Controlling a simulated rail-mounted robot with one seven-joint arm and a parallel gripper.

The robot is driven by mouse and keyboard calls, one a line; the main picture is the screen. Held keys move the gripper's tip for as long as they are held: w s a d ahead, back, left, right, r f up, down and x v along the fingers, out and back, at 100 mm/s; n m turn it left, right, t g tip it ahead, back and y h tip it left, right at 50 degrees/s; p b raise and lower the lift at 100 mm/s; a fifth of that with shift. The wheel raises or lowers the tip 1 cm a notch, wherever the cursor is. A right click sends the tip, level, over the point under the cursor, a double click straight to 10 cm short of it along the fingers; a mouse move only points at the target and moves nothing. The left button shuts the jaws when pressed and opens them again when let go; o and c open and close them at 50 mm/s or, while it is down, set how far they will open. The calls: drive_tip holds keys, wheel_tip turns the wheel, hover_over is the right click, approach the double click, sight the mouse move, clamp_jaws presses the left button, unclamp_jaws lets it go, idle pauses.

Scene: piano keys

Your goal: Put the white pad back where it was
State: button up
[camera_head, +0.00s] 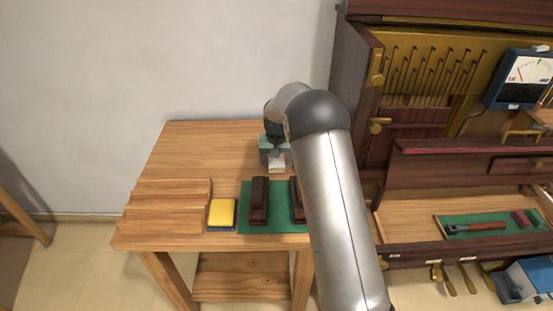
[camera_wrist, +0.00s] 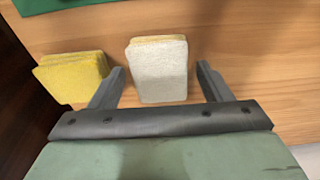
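The white pad (camera_wrist: 160,72) is a pale block with yellowish layered edges. In the wrist view it is between the two fingers of my gripper (camera_wrist: 160,68), with a gap on each side. My gripper is open and not clamped on it. In the head view my gripper (camera_head: 276,158) is over the table behind the green mat, and a pale patch of the pad (camera_head: 277,168) shows below it. Whether the pad touches the wood cannot be told. A yellow pad (camera_wrist: 72,76) lies left of the white pad in the wrist view.
The wooden table (camera_head: 200,150) has clear room at its back left. A green mat (camera_head: 250,221) holds dark wooden blocks (camera_head: 259,200). A yellow-and-blue pad (camera_head: 221,212) and a stepped wooden block (camera_head: 168,204) are left of it. The piano (camera_head: 360,90) stands at right.

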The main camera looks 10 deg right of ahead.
sight(277, 163)
drive_tip(key=shift+s+r, duration=1.15)
drive_tip(key=shift+r, duration=5.1)
drive_tip(key=s+r+n, duration=0.1)
drive_tip(key=s+r, duration=0.3)
drive_tip(key=s, duration=1.4)
drive_tip(key=s+f, duration=0.2)
drive_tip(key=s, duration=0.9)
drive_tip(key=s+f+n+g, duration=0.1)
drive_tip(key=s+f, duration=0.1)
drive_tip(key=s, duration=0.9)
drive_tip(key=shift+s+a+f+g, duration=0.2)
drive_tip(key=shift+s+g, duration=0.1)
wheel_tip(277, 163, up, 3)
drive_tip(key=p, duration=0.3)
drive_tip(key=shift+a+r, duration=0.15)
